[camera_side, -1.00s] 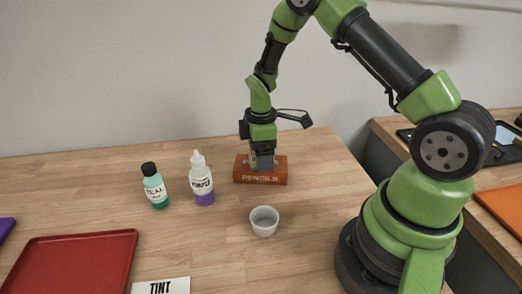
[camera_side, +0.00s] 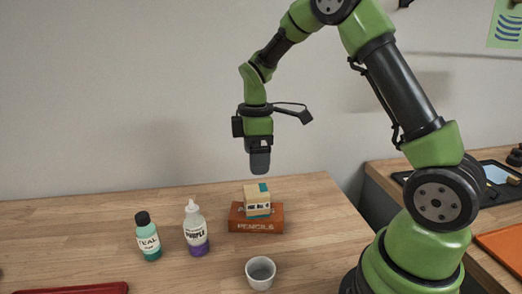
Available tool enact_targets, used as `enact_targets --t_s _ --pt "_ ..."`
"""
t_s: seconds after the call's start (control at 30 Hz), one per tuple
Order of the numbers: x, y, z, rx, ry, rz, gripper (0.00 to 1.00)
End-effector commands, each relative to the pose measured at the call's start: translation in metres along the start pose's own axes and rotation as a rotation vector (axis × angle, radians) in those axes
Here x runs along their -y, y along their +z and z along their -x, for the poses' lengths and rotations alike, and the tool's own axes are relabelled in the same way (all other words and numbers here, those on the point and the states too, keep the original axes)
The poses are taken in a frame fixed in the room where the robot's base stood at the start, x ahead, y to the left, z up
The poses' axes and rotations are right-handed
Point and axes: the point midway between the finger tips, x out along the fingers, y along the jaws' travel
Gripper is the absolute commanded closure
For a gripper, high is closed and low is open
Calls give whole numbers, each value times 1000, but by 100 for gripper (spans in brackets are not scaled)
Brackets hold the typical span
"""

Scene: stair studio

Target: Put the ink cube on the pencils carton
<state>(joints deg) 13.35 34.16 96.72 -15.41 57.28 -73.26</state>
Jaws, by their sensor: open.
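The ink cube (camera_side: 256,203), cream and tan with a teal patch on top and dark marks on its side, rests on the pencils carton (camera_side: 241,223). The carton is a low orange-brown box lettered PENCILS, lying flat on the wooden table. My gripper (camera_side: 260,168) is open and empty, pointing down above the cube, with a clear gap between its fingertips and the cube. The gap between the fingers is hard to see from this side.
A teal bottle (camera_side: 148,240) and a white and purple bottle (camera_side: 195,233) stand left of the carton. A small pale cup (camera_side: 260,275) stands in front of it. A red tray (camera_side: 85,290) shows at the bottom left edge. The table between is clear.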

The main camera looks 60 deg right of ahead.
Motion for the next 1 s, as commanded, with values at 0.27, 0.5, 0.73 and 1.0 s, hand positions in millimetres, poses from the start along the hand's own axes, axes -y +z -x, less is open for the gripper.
enact_targets --t_s 0.27,0.5,0.73,1.0 --pt "42 -2 70 -133 85 -255 15" --pt "120 18 131 -382 106 -654 15" --pt "180 44 145 -598 23 -961 15" --pt "202 56 142 -685 -44 -1093 15"
